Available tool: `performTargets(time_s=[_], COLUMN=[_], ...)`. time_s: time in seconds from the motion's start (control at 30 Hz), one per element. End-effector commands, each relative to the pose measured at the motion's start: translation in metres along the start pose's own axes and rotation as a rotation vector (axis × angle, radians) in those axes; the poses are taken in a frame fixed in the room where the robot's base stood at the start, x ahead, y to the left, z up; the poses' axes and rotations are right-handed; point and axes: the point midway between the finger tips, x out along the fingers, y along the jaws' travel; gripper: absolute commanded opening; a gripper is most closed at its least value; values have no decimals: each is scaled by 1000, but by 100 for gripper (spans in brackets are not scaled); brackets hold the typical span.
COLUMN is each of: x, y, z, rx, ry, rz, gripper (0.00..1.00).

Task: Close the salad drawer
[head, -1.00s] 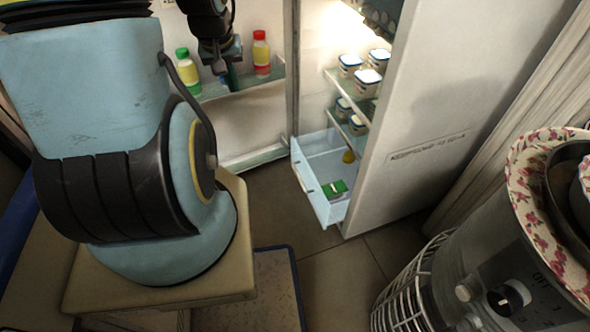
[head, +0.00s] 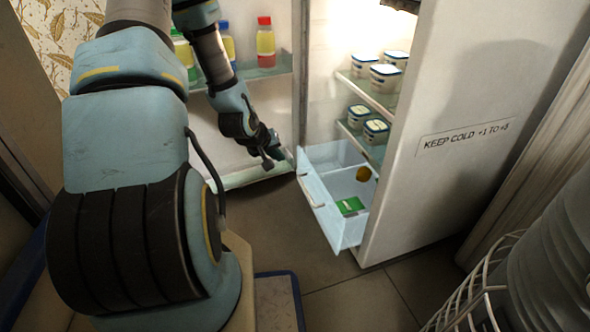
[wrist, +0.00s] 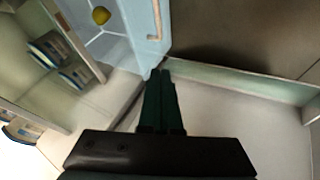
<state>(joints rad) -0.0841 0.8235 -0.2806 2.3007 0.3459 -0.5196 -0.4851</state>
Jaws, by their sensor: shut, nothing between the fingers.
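The salad drawer (head: 322,205) is a pale blue translucent bin at the bottom of the open fridge, pulled out. My gripper (head: 283,157) is shut and empty, just left of the drawer's far front corner. In the wrist view its dark green fingers (wrist: 160,75) point at that corner; contact cannot be told.
The open fridge door (head: 262,130) with bottles (head: 265,45) on its shelf stands left and behind my gripper. Fridge shelves (head: 372,95) above the drawer hold several white tubs. A wire basket (head: 480,290) stands at lower right. The floor (head: 285,235) before the drawer is clear.

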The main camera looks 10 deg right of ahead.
Motion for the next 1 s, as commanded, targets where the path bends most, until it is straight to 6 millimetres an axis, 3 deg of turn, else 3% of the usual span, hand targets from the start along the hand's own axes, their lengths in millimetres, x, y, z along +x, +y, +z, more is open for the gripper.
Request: performTargets(time_s=[0.17, 0.57, 0.7, 1.0], x=[24, 104, 110, 115], y=[0, 0, 22, 36], z=[2, 2, 1, 0], rx=[2, 3, 6, 1], ry=[-1, 0, 0, 0], rz=[2, 0, 2, -1], gripper=[0, 0, 0, 0])
